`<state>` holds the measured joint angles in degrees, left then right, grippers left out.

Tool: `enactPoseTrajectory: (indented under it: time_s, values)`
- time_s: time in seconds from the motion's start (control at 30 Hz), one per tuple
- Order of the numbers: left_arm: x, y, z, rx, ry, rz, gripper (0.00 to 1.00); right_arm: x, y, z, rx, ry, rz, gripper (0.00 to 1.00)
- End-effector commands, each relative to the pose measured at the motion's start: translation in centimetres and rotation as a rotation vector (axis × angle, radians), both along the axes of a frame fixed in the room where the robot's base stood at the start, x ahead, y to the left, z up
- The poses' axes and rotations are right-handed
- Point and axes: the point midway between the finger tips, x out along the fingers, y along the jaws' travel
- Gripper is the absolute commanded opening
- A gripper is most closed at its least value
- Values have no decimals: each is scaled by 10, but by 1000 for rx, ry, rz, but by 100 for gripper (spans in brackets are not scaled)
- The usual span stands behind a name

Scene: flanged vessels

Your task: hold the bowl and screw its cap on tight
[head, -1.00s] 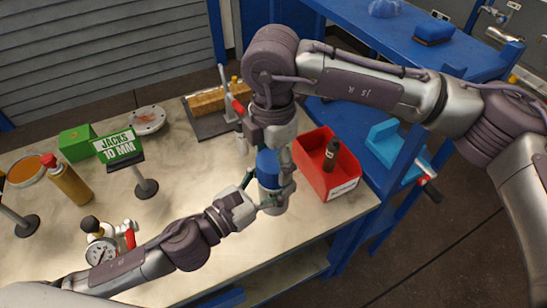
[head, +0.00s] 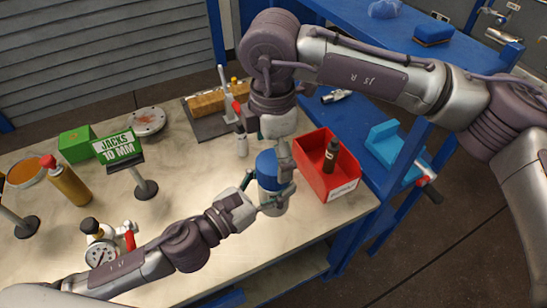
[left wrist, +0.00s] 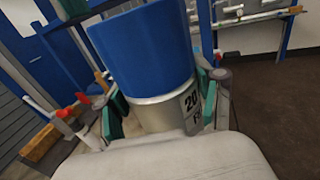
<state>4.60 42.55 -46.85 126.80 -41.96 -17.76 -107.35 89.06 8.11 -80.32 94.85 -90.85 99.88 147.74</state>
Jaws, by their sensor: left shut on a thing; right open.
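The bowl (head: 270,202) is a silver vessel, upright above the bench. The blue cap (head: 267,163) sits on top of it. My left gripper (head: 268,203) is shut around the bowl from the lower left. In the left wrist view, the bowl (left wrist: 165,112) has a label with "20" and lies between green finger pads; the large blue cap (left wrist: 145,50) covers its top. Whether the cap is tight cannot be told. My right gripper (head: 281,157) is open at the far right side of the cap; its fingers are partly hidden, and contact cannot be told.
A red bin (head: 325,178) holding a dark bottle (head: 331,154) stands close on the right. A white bottle (head: 241,142) stands behind. A green "JACKS 10 MM" sign (head: 119,147), gauge (head: 100,254) and orange canister (head: 69,184) are on the left. The front bench is clear.

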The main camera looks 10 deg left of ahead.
Motion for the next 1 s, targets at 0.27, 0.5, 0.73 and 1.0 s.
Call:
enactPoseTrajectory:
  time_s: [0.27, 0.5, 0.73, 1.0]
  values:
    - [0, 0, 2, -2, -4, 0, 0, 1, 1, 62, 2, -4, -2, 100]
    - [0, 0, 2, -2, -4, 0, 0, 0, 1, 93, 1, -2, -1, 100]
    - [0, 0, 2, -2, -4, 0, 0, -1, 1, 98, 0, 0, -1, 100]
    - [0, 0, 2, -2, -4, 0, 0, 0, 1, 98, 0, -1, -1, 100]
